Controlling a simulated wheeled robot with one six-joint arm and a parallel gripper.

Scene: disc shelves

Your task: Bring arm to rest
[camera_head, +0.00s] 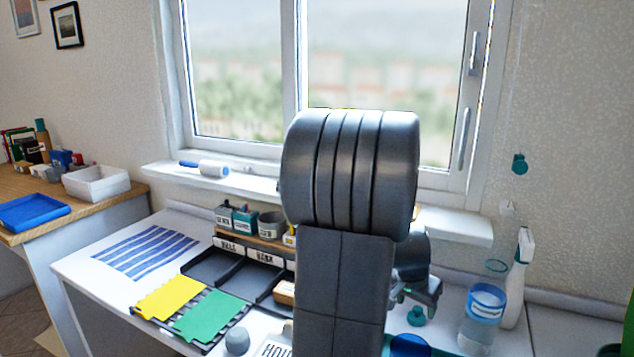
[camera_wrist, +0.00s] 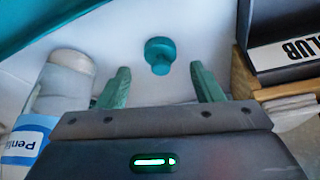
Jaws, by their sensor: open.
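My gripper (camera_head: 418,296) shows partly behind my own arm, over the right part of the white table. In the wrist view my gripper (camera_wrist: 160,88) is open, its two greenish fingers apart with nothing between the tips. A teal knob-like piece (camera_wrist: 158,52) lies on the white surface beyond the fingertips, apart from them. A teal piece, seemingly the same one, also shows just below the gripper in the head view (camera_head: 417,317). My arm stands raised in the middle of the head view and hides part of the table and the window.
A clear jar with a blue band (camera_head: 481,310) and a spray bottle (camera_head: 518,275) stand right of my gripper. Black trays (camera_head: 212,265) and yellow (camera_head: 170,297) and green (camera_head: 211,317) mats lie left. A window sill (camera_head: 455,222) runs behind. A striped cloth (camera_head: 146,252) lies far left.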

